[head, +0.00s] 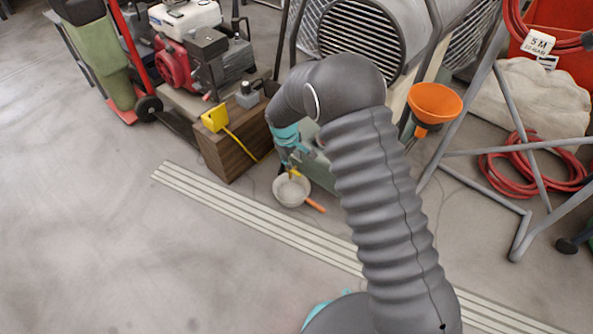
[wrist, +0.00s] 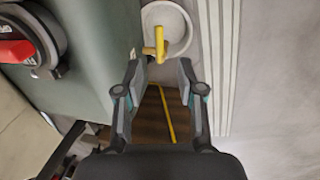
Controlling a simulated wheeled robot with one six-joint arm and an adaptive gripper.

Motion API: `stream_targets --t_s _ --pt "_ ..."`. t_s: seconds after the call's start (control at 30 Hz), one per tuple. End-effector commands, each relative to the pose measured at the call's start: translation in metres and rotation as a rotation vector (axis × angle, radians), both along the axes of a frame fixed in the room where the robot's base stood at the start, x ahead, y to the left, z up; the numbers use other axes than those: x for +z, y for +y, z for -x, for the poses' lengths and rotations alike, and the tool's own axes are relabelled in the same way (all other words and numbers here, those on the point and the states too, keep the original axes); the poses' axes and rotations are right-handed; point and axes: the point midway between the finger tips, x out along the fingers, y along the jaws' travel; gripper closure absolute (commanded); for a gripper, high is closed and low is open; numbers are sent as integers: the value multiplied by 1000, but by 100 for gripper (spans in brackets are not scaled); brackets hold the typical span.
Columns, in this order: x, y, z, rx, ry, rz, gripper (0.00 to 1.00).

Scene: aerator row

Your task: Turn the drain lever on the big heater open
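The big heater's green body (wrist: 85,50) fills the left of the wrist view; in the head view my arm hides much of it, below a round grille (head: 360,38). A yellow drain lever (wrist: 160,45) stands out from a small fitting beside the green body, over a white pan. It also shows as a small yellow spot in the head view (head: 294,173). My gripper (wrist: 162,68) is open and empty, with one finger on each side of the lever's near end. I cannot tell whether either finger touches it. In the head view my gripper (head: 291,164) is partly hidden.
The white pan (head: 289,191) with an orange handle (head: 315,205) sits on the floor below the lever. An orange funnel (head: 436,103) and a metal frame (head: 516,232) are right. The floor at left is clear.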

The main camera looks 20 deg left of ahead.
Motion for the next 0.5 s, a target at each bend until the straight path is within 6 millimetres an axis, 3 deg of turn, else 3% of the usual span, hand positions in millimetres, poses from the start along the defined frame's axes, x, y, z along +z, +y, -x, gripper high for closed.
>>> stream_targets --t_s 0.2,0.5 --pt "-41 -3 -7 0 1 1 62" --pt "-73 -5 -14 -1 0 -1 62"
